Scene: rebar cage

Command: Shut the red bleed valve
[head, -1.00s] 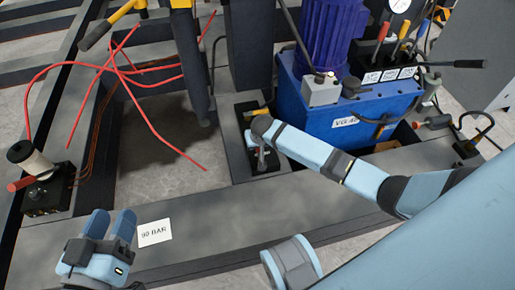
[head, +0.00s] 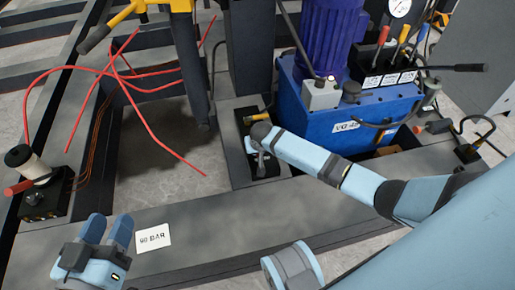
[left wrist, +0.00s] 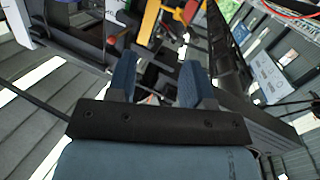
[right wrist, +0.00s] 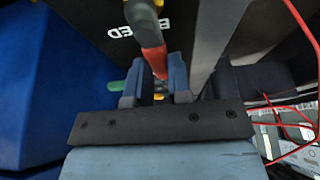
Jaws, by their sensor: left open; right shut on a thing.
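The red bleed valve handle (right wrist: 152,58) shows in the right wrist view, in front of a dark panel lettered BLEED (right wrist: 122,30). Its metal pivot is at the top of the picture. My right gripper (right wrist: 154,80) is shut on the red handle, which passes between its two fingers. In the head view my right arm reaches to a small black valve block (head: 264,168) beside the blue pump; the wrist hides the handle there. My left gripper (head: 107,227) is open and empty at the lower left, near the 90 BAR card (head: 153,238).
The blue pump unit (head: 320,124) with its motor and coloured levers stands right of the valve block. A black block (head: 45,203) with a red handle sits far left. The front beam (head: 210,225) is mostly clear.

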